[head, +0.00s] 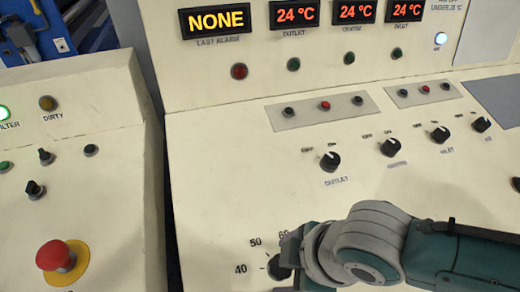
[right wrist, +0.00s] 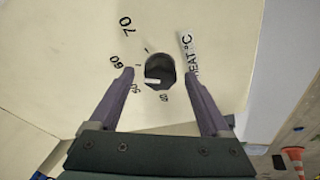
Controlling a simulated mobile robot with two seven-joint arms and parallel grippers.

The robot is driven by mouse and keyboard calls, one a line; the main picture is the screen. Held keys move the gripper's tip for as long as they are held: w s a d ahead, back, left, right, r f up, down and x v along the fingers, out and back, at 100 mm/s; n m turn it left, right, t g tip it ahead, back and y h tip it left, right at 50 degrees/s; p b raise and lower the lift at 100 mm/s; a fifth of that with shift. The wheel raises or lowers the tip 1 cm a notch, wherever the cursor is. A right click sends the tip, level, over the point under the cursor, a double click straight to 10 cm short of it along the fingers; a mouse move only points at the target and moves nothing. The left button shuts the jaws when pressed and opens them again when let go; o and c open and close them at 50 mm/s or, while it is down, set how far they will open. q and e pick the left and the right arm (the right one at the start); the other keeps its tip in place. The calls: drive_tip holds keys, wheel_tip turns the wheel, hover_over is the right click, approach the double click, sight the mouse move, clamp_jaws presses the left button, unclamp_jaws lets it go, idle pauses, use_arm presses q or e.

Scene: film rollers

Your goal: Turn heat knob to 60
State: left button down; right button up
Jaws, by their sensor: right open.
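The heat knob is a small black dial on the cream panel. It shows in the right wrist view (right wrist: 160,69) between my open fingers, with a gap on each side. Its white pointer mark faces left, roughly toward the 50 label (right wrist: 135,88). The 60 label (right wrist: 116,62) is by the left fingertip, partly beside it. In the head view the knob (head: 276,269) is mostly hidden by my right gripper (head: 284,258), with 40 and 50 printed to its left and 60 partly covered. My left gripper is not in view.
The outlet knob (head: 330,161) and several similar knobs stand higher on the sloped panel. A red emergency button (head: 55,255) is on the separate left console. Displays above read NONE and 24 °C. The panel left of the heat labels is clear.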

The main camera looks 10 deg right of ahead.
drive_tip(key=p+v, duration=0.3)
drive_tip(key=v, duration=0.7)
drive_tip(key=shift+a, duration=0.1)
